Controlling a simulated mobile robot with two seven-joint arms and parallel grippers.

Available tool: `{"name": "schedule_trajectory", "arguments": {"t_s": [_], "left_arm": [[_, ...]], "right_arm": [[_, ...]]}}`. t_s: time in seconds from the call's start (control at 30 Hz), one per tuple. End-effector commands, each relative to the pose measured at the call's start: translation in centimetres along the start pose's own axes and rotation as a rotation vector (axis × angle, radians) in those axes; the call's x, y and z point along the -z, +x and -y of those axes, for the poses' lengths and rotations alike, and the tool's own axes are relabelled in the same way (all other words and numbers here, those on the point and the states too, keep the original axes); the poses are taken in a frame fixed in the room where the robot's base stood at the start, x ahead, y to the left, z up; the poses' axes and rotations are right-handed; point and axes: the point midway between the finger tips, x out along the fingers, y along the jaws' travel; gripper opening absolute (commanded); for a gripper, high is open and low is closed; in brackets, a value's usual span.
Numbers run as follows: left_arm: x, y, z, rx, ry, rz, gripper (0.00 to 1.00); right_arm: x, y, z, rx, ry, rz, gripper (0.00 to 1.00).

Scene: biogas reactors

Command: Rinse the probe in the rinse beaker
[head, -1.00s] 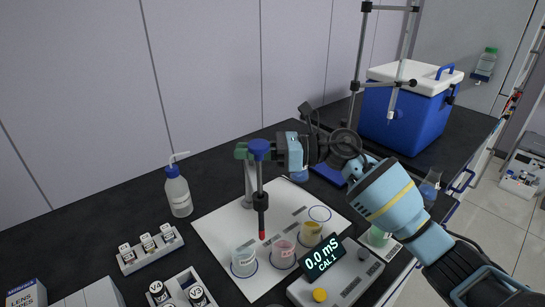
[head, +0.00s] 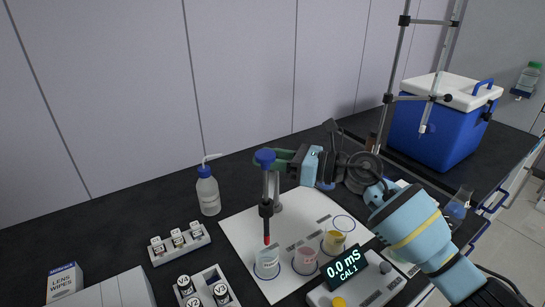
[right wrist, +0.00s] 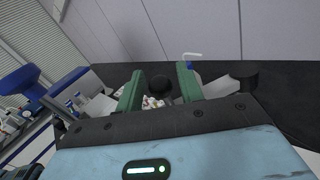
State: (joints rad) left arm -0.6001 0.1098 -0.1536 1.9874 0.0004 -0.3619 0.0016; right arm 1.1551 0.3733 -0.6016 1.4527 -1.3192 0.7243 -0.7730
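The probe has a blue cap (head: 264,156), a dark collar and a red tip (head: 267,240). It hangs upright from my right gripper (head: 278,158), whose green fingers are shut around its upper part. The red tip is over the clear beaker (head: 267,265) at the left of the beaker row, close to its rim; I cannot tell whether it is below the rim. The beaker's label is too small to read. In the right wrist view, a dark round part (right wrist: 159,83) shows between the fingers. My left gripper is not in view.
A pink beaker (head: 305,261) and a yellow one (head: 333,242) stand to the right on the white mat (head: 240,228). A meter (head: 352,268) reads "0.0 mS CAL1" in front. A wash bottle (head: 208,192) and vial racks (head: 180,245) stand left. A grey post rises behind the probe.

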Motion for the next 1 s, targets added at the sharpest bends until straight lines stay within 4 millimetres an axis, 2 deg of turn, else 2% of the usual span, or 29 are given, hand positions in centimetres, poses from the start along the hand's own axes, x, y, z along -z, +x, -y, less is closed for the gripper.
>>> {"name": "schedule_trajectory", "arguments": {"t_s": [0.37, 0.47, 0.8, 1.0], "left_arm": [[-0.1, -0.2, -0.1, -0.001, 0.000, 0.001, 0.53], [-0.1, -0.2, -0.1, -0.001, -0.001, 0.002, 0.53], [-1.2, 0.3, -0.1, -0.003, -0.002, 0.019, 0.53], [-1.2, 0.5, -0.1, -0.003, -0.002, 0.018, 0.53]], "right_arm": [[0.0, -0.3, 0.0, 0.000, 0.000, 0.000, 0.44], [0.1, -1.3, 0.1, 0.000, 0.001, -0.001, 0.44], [0.2, -6.4, 0.1, 0.001, 0.001, -0.002, 0.44], [0.1, -7.7, 0.0, -0.001, 0.001, 0.000, 0.44]]}}
